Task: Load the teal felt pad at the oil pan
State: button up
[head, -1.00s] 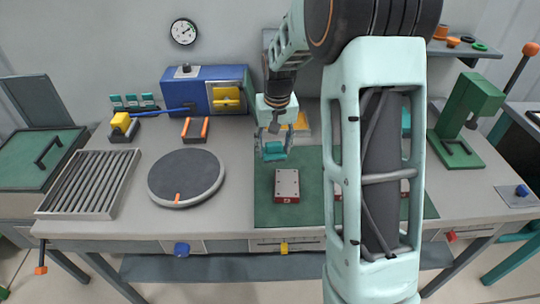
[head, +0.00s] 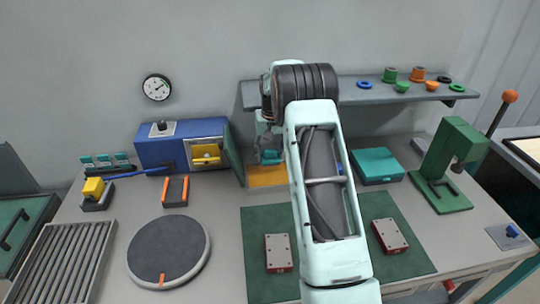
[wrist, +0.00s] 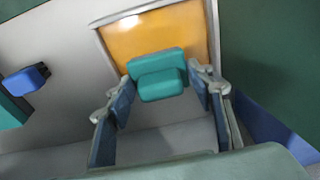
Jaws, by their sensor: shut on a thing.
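The teal felt pad (head: 270,156) hangs from my gripper (head: 270,150) at the back of the bench. In the wrist view the pad (wrist: 158,74) is a rounded teal block between the blue-lined fingertips of my gripper (wrist: 160,90), which is shut on it. An orange-floored pan with a pale rim, which I take for the oil pan (head: 266,177), lies just beyond and below the pad. In the wrist view its orange floor (wrist: 150,32) shows behind the pad. I cannot tell whether the pad touches the pan. My arm partly hides the pan's right side.
A blue cabinet (head: 165,150) stands left of the pan, its dark green door (head: 235,152) open beside my gripper. A grey shelf (head: 350,92) runs behind. A teal box (head: 376,166) and green press (head: 455,160) stand right. A green mat (head: 260,220) lies in front.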

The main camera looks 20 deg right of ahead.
jog(key=shift+a+f+b, duration=0.15)
jog(key=shift+f+b, duration=0.15)
jog(key=shift+f, duration=0.15)
jog(key=b, duration=0.2)
send_over(270, 176)
jog(key=shift+w+f, duration=0.15)
jog(key=shift+f, duration=2.1)
jog(key=shift+f+b, duration=0.55)
jog(key=shift+f, duration=0.1)
jog(key=shift+r+p, duration=1.75)
jog(key=shift+r, duration=1.8)
jog(key=shift+w, duration=0.1)
